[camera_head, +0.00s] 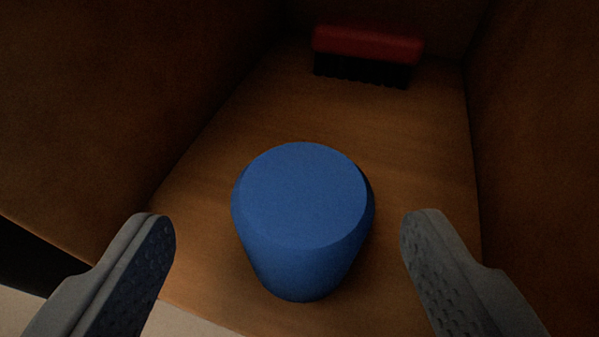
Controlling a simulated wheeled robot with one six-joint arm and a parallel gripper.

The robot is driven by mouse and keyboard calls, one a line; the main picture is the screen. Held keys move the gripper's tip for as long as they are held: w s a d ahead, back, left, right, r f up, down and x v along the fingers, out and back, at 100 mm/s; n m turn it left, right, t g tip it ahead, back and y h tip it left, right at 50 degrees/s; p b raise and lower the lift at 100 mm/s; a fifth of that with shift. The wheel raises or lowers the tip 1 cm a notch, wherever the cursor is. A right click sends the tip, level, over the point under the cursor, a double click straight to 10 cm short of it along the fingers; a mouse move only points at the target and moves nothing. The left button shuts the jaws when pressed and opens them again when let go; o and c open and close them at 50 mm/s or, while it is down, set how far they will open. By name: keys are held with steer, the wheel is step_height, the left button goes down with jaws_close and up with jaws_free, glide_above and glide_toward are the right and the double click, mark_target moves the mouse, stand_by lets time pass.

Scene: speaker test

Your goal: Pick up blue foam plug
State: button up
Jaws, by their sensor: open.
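The blue foam plug (305,205) stands upright in the middle of the view, on the wooden floor of a brown box-like compartment. It is a rounded cylinder, with its flat top towards me. My gripper (287,225) is open, with one grey finger on the left of the plug and one on the right. There is a visible gap between each finger and the plug, and nothing is held. How far the fingertips are above the floor cannot be told.
A red brush (366,45) with black bristles lies at the back of the compartment, apart from the plug. Brown walls rise at the left (130,90), right (535,130) and back. The floor between plug and brush is clear. A pale surface shows at the lower left.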

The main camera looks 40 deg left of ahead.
mark_target(302, 178)
steer(key=shift+d+x, duration=0.2)
steer(key=shift+x, duration=2.75)
steer(key=shift+w, duration=0.2)
steer(key=c, duration=1)
